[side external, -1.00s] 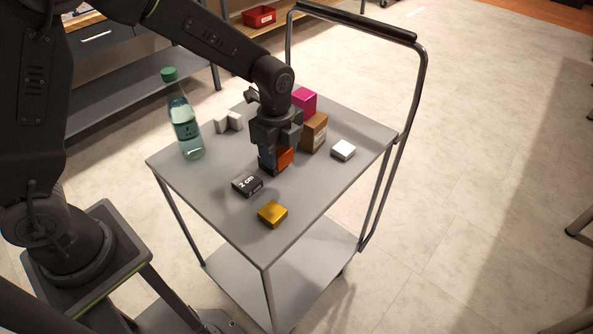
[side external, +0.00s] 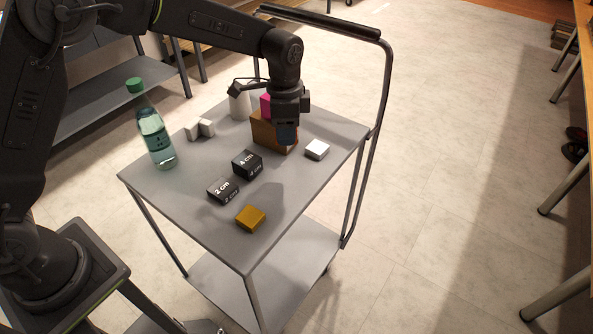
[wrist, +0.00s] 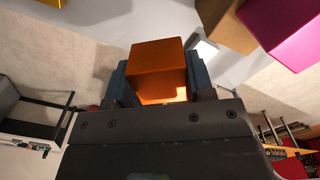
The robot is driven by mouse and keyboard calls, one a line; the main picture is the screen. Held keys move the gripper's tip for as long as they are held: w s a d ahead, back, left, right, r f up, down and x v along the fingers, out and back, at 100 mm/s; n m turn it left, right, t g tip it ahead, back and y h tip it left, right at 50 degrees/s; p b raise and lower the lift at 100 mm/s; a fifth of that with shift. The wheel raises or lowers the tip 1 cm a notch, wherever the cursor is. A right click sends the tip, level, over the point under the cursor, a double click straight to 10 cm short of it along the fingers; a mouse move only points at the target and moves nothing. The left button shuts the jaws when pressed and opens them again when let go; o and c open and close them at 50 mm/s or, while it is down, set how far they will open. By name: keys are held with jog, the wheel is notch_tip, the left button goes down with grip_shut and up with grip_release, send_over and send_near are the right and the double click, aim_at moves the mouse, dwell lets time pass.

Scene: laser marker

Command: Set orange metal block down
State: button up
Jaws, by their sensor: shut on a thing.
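The orange metal block (wrist: 158,66) sits between the two blue-grey fingers of my gripper (wrist: 159,82) in the wrist view, and the gripper is shut on it. In the side view my gripper (side external: 287,133) is in front of the right end of the brown block (side external: 268,131), pointing down at the cart. The orange block is hidden there behind the fingers and the wrist. I cannot tell how high it is above the cart top (side external: 285,183).
A pink block (side external: 265,105) is by the brown block. A white block (side external: 317,149), black 4 cm (side external: 247,164) and 2 cm (side external: 223,190) blocks, a gold block (side external: 250,218), pale blocks (side external: 199,129) and a green-capped bottle (side external: 156,139) stand on the cart. A handle (side external: 385,95) rises at the back.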

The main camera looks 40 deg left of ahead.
jog(key=shift+w+d+f+n, duration=0.1)
jog(key=shift+w+d+n, duration=0.25)
jog(key=shift+d, duration=0.15)
jog(key=shift+w+d+f+n, duration=0.1)
jog(key=shift+w+d+n, duration=0.1)
jog(key=shift+d+n, duration=0.2)
send_over(298, 172)
notch_tip(298, 172, down, 5)
jog(key=shift+f, duration=2.45)
jog(key=shift+f, duration=0.15)
jog(key=o, duration=1.1)
jog(key=shift+c, duration=0.2)
notch_tip(298, 172, up, 12)
jog(key=shift+r, duration=0.25)
